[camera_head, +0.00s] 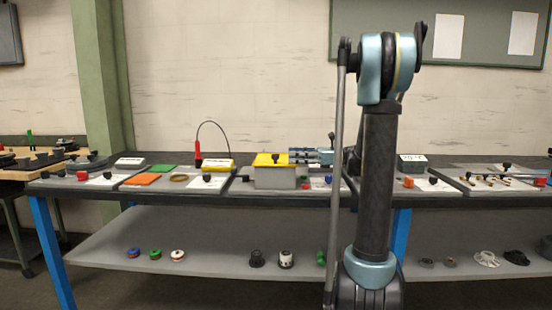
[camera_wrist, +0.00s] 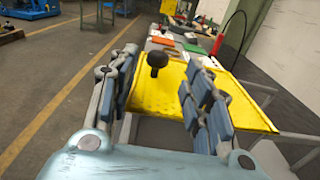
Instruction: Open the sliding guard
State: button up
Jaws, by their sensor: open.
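The sliding guard is a yellow plate (camera_wrist: 172,92) with a dark round knob (camera_wrist: 157,60) on it. In the head view the yellow guard (camera_head: 265,160) lies on top of a grey box (camera_head: 275,178) on the bench, and its knob (camera_head: 276,158) shows dark. My gripper (camera_wrist: 160,72) is open in the wrist view, with blue-padded fingers on both sides. The knob appears between the fingers, slightly beyond them; I see no contact. In the head view my gripper (camera_head: 310,155) is just right of the guard, partly hidden by my own arm.
The long bench (camera_head: 225,196) carries several trays of parts. A red-handled tool with a looped cable (camera_head: 198,152) stands left of the box. An orange plate (camera_head: 141,180) and a green plate (camera_head: 163,169) lie farther left. A lower shelf (camera_head: 210,240) holds small parts.

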aim_at(275, 155)
jog(key=shift+w+a, duration=0.1)
jog(key=shift+a, duration=3.9)
grip_shut()
